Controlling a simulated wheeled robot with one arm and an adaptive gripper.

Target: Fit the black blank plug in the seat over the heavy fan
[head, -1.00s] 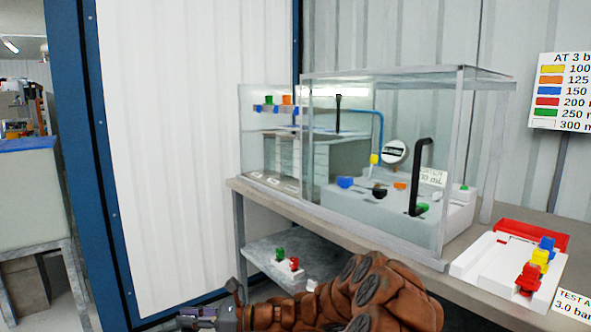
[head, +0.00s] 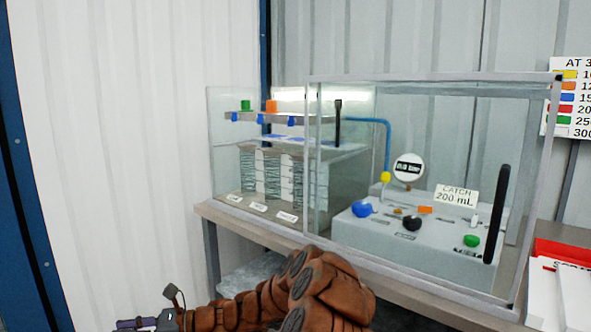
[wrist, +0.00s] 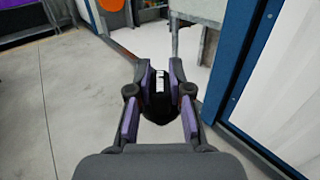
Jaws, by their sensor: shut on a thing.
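In the wrist view, my gripper (wrist: 158,82) is shut on a black piece, which looks like the blank plug (wrist: 158,106); the fingers hide parts of it. In the head view, my gripper (head: 136,324) shows at the bottom left edge, apart from the cases. The left clear case (head: 222,160) holds a narrow shelf (head: 300,118) with a green cap (head: 246,105) and an orange cap (head: 271,106) on top. Blue pieces (head: 234,117) hang under it. Hatched columns (head: 247,170) stand below with small labels too small to read. I cannot tell which is the heavy fan.
A larger clear case (head: 313,200) beside it holds a gray unit (head: 420,250) with colored knobs, a gauge (head: 408,168) and a "CATCH 200 mL" sign (head: 456,194). Both stand on a bench (head: 212,211). A red and white tray (head: 560,252) is at right. Floor (wrist: 60,110) beside my gripper looks clear.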

